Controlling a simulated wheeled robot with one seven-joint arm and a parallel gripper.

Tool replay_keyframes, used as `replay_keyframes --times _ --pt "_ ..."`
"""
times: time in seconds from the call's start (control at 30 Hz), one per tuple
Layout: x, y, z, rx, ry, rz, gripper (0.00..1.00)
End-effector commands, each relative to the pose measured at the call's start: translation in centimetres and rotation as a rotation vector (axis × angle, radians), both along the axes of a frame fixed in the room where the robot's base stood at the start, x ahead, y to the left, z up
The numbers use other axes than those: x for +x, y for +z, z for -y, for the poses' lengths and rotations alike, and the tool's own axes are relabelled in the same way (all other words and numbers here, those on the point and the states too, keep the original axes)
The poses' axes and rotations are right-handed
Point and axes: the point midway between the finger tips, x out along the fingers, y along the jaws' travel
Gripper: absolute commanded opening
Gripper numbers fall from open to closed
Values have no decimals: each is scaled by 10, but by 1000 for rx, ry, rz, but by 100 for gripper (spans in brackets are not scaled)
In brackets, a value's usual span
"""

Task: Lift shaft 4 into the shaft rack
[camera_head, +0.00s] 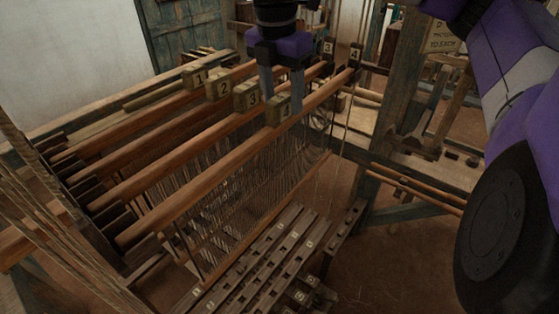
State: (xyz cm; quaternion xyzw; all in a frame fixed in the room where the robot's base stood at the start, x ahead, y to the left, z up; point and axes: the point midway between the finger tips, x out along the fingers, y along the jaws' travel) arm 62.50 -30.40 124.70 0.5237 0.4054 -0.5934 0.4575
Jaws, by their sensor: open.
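Shaft 4 (200,187) is the nearest of several long brown wooden bars, sloping from lower left to upper right with thread-like heddles below. A block marked 4 (283,112) sits on it near the middle. My gripper (282,95) points down at that block, fingers apart, one on each side in the picture. Whether the fingers touch the block or only stand above or behind it, I cannot tell. Small blocks marked 3 (328,47) and 4 (355,53) stand by the far right ends of the bars. I cannot tell for sure which part is the shaft rack.
Shafts with blocks marked 1 (199,77), 2 (219,86) and 3 (247,96) lie close behind shaft 4. Slotted treadles (265,245) lie below. A thick post (402,75) stands right of the bars. Cords hang at the left. Bare floor shows at lower right.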

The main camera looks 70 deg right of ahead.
Motion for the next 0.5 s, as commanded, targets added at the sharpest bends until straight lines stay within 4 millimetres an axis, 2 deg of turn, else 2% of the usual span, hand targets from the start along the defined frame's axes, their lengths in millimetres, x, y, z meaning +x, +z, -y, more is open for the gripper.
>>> replay_keyframes --times 0.3,0.5 --pt "4 -39 2 4 1 1 52" --pt "4 -49 4 1 1 3 52"
